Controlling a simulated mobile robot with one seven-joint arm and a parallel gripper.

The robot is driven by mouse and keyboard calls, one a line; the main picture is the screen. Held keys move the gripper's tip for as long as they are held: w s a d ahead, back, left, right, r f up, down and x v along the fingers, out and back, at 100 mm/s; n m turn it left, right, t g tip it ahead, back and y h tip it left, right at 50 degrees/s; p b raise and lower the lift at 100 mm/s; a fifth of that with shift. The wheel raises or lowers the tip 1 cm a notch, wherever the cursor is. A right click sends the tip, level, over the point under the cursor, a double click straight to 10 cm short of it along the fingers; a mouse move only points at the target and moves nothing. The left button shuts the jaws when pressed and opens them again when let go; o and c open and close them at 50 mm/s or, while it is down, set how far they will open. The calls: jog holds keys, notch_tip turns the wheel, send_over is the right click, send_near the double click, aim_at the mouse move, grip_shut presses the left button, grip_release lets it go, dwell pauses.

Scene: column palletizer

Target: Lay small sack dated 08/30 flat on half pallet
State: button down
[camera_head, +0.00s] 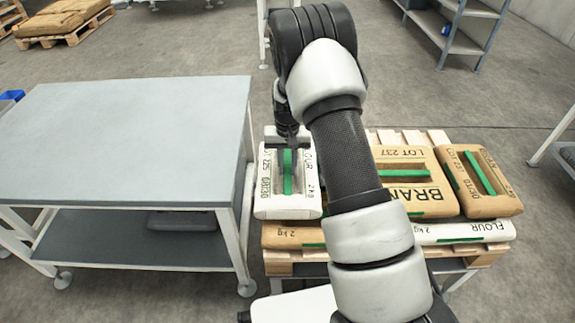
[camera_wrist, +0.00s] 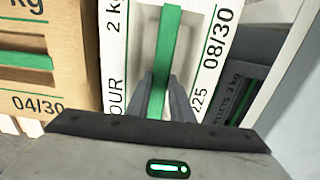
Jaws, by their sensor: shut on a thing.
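The small white flour sack dated 08/30 (camera_head: 270,206) is at the left end of the half pallet (camera_head: 283,268) in the head view. Its date and green handle show in the wrist view, where the sack (camera_wrist: 201,30) fills the middle. My gripper (camera_wrist: 158,105) is shut on the green handle, one finger each side. In the head view my gripper (camera_head: 288,152) is above the sack's far half, partly hidden by my arm. The sack looks level, near the height of the top-layer sacks. I cannot tell whether it touches what is below.
A brown BRAN sack (camera_head: 411,165) and another brown sack (camera_head: 499,203) lie on the pallet's top layer. A white flour sack (camera_head: 462,231) and a brown sack (camera_head: 283,236) lie below. A grey table (camera_head: 125,140) stands close left, its top clear. A dark sack (camera_head: 182,221) lies on its lower shelf.

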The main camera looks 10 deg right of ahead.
jog(key=shift+w+f+b, duration=0.1)
jog(key=shift+f+b, duration=0.25)
jog(key=shift+f, duration=0.1)
jog(key=c, duration=1.6)
grip_release()
jog(key=shift+f, duration=0.1)
jog(key=shift+o, duration=0.2)
